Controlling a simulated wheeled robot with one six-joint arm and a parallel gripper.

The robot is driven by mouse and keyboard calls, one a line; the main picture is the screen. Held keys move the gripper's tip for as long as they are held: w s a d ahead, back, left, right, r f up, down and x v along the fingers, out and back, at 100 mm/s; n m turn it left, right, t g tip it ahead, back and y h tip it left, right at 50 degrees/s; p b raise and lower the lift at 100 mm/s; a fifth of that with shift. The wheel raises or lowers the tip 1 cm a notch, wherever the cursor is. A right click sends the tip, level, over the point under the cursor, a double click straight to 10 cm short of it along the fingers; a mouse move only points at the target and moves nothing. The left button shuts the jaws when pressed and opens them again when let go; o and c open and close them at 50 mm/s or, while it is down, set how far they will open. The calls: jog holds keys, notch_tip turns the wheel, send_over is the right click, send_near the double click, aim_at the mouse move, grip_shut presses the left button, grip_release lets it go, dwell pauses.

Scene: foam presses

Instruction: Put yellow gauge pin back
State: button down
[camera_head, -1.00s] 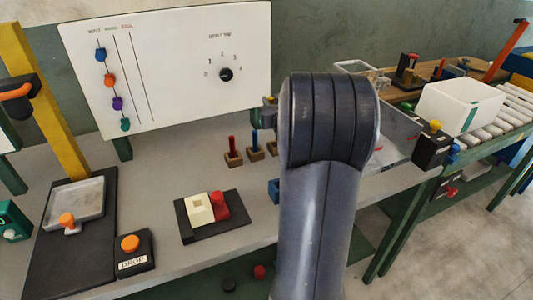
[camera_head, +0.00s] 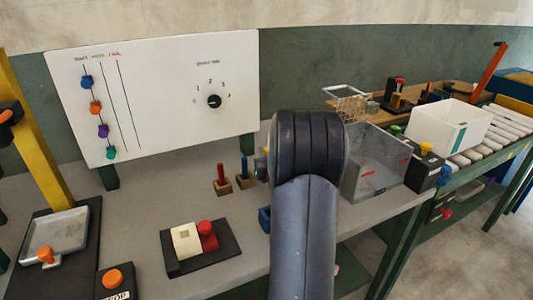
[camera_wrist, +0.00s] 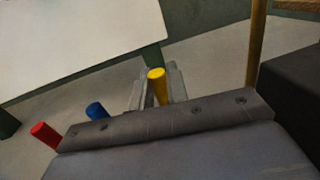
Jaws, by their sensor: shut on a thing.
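In the wrist view the yellow gauge pin (camera_wrist: 156,75) stands between the fingers of my gripper (camera_wrist: 157,92), which is shut on it. Its lower end is hidden, so I cannot tell whether it is in a holder. The blue pin (camera_wrist: 97,111) and the red pin (camera_wrist: 45,133) stand in a row to its left. In the head view the red pin (camera_head: 221,173) and blue pin (camera_head: 244,168) stand upright in small wooden blocks. My gripper (camera_head: 263,168) shows only partly there, beside the blue pin; my arm hides the rest.
A white panel (camera_head: 160,85) with sliders and a dial stands behind the bench. A grey bin (camera_head: 375,165) is right of my arm. A black plate (camera_head: 225,252) with cream and red blocks lies in front. Bare bench (camera_head: 165,205) lies left of the pins.

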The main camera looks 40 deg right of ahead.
jog(key=shift+f+b, duration=0.25)
jog(key=shift+b, duration=0.2)
jog(key=shift+f+b, duration=0.3)
jog(key=shift+b, duration=0.1)
jog(key=c, duration=1.4)
grip_release()
jog(key=shift+r+p, duration=0.8)
jog(key=shift+p, duration=0.25)
jog(key=v, duration=0.6)
jog(key=b+v, duration=0.1)
jog(key=v, duration=0.5)
jog(key=shift+a+f+b, duration=0.1)
jog(key=shift+f+b, duration=0.15)
jog(key=shift+b, duration=0.05)
jog(key=shift+w, duration=0.1)
